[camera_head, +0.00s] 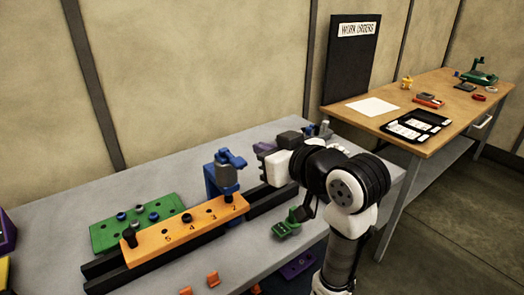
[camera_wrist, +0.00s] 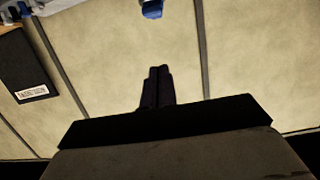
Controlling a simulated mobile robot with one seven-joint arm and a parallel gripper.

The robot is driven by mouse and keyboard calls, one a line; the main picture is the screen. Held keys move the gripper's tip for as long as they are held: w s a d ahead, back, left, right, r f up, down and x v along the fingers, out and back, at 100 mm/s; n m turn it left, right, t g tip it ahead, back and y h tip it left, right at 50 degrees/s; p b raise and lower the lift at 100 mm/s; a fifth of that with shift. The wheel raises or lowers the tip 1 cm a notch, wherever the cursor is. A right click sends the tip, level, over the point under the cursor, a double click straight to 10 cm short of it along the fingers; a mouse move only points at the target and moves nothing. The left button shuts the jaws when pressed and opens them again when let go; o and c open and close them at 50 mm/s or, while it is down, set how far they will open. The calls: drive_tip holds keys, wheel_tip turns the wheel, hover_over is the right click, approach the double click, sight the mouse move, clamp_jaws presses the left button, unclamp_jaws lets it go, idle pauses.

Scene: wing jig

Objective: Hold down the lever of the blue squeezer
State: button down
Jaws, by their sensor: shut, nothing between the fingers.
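The blue squeezer (camera_head: 211,182) stands behind the orange numbered bar, upright, with a blue lever (camera_head: 232,160) at its top and a grey body part below it. A small blue piece (camera_wrist: 152,9), probably part of the squeezer, shows at the top edge of the wrist view. My gripper (camera_head: 259,148) is just right of the squeezer, apart from the lever as far as I can tell. In the wrist view its dark fingers (camera_wrist: 157,88) are together and empty. The squeezer's lower part is partly hidden by the bar.
The orange bar (camera_head: 180,233) lies along black rails (camera_head: 103,267). A green plate (camera_head: 105,235) with several pegs lies behind it. A green tool (camera_head: 286,229) sits near the grey table's front edge. A wooden table (camera_head: 455,88) with a black tray (camera_head: 436,117) stands at the right.

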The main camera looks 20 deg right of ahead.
drive_tip(key=p, duration=0.2)
hover_over(242, 165)
drive_tip(key=s, duration=0.1)
drive_tip(key=f, duration=0.2)
drive_tip(key=shift+w+d+f+p, duration=0.15)
drive_tip(key=shift+f+p, duration=0.2)
drive_tip(key=shift+f, duration=0.65)
drive_tip(key=shift+s+d+f+p, duration=0.1)
drive_tip(key=shift+f+p, duration=0.25)
drive_tip(key=shift+f, duration=0.6)
drive_tip(key=shift+f, duration=0.1)
wheel_tip(242, 165, down, 2)
drive_tip(key=t+b, duration=0.2)
drive_tip(key=b, duration=0.6)
drive_tip(key=shift+f+t+y, duration=0.15)
drive_tip(key=shift+t+y, duration=0.25)
drive_tip(key=shift+s+d+f+b, duration=0.1)
drive_tip(key=shift+s+f+b, duration=0.15)
drive_tip(key=shift+f+b, duration=0.7)
drive_tip(key=shift+r, duration=0.15)
